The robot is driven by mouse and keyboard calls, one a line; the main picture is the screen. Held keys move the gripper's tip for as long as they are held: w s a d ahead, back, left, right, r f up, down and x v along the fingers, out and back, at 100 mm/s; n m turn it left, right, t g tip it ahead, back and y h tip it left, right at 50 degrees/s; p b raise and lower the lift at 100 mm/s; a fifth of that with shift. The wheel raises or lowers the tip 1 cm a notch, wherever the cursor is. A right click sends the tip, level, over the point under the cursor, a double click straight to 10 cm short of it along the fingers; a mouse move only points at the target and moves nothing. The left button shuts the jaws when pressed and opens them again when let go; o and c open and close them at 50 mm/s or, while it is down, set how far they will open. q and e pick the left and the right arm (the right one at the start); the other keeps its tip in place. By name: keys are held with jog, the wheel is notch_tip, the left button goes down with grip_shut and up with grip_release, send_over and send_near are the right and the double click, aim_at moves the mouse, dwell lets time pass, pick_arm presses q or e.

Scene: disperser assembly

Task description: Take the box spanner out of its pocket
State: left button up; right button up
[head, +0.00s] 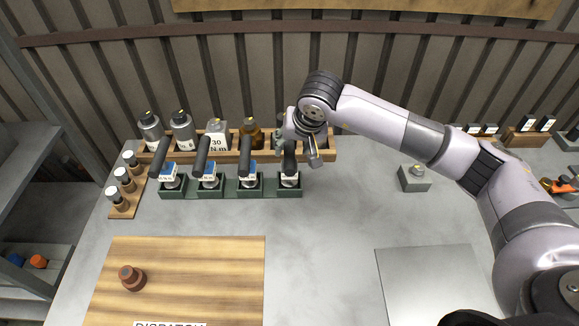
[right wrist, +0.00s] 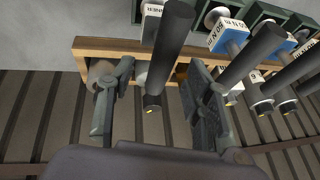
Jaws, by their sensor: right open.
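The box spanner (head: 289,163) appears to be the rightmost black-handled tool, with a white label, in the end pocket of the green holder (head: 233,190). Its dark handle (right wrist: 168,50) stands up in the right wrist view. My right gripper (head: 291,140) is at the top of this handle. In the right wrist view my right gripper (right wrist: 158,72) is open, with one finger on each side of the handle. Gaps show on both sides, so it is not gripped. The spanner's lower end is hidden in the pocket. My left gripper is not in view.
Several blue-labelled tools (head: 209,168) stand left of the spanner. A wooden rack (head: 325,148) with bottles runs close behind. A wooden board (head: 200,265), a grey plate (head: 430,280) and a small grey block (head: 414,180) lie on the table. The table middle is clear.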

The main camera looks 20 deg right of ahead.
aim_at(290, 151)
jog(key=x, duration=0.2)
jog(key=p+x, duration=0.1)
jog(key=x, duration=0.1)
jog(key=shift+s+a+f, duration=0.2)
jog(key=shift+c, duration=0.2)
grip_shut()
jog(key=shift+r, duration=0.15)
